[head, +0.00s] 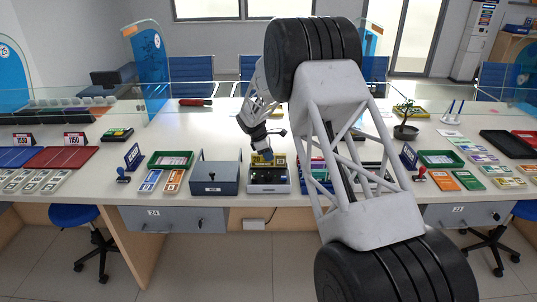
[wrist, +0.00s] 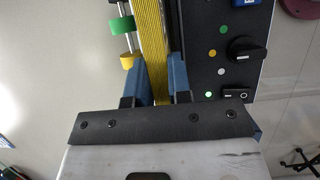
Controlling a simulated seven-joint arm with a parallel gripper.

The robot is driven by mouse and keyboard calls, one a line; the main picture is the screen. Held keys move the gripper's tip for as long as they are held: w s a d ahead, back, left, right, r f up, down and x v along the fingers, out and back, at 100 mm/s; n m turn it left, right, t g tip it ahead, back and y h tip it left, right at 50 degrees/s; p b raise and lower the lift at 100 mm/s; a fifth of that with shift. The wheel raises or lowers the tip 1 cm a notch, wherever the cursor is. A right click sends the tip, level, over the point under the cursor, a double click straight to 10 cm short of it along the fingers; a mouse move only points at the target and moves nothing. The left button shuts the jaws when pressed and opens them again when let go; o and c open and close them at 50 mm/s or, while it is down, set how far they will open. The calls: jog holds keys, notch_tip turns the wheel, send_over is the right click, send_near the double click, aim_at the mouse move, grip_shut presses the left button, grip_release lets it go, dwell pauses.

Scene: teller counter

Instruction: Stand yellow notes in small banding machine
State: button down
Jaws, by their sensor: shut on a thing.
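The yellow notes (wrist: 151,40) show edge-on as a ribbed stack between the two blue fingers of my gripper (wrist: 160,75), which is shut on them. In the head view the gripper (head: 264,153) points down over the back of a small banding machine (head: 268,187), and the yellow of the notes (head: 268,160) shows just below it. In the wrist view the machine's dark panel (wrist: 236,60), with knob, lights and switch, lies right of the notes. The lower end of the notes is hidden, so I cannot tell whether they touch the machine.
A grey-blue box (head: 214,178) stands close left of the machine. A green tray (head: 171,160) and orange and blue note bundles lie further left. The white counter (head: 205,125) is clear behind the box.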

jog(key=shift+f, duration=0.35)
jog(key=c, duration=1)
grip_release()
jog(key=shift+r, duration=0.1)
jog(key=shift+r, duration=3.45)
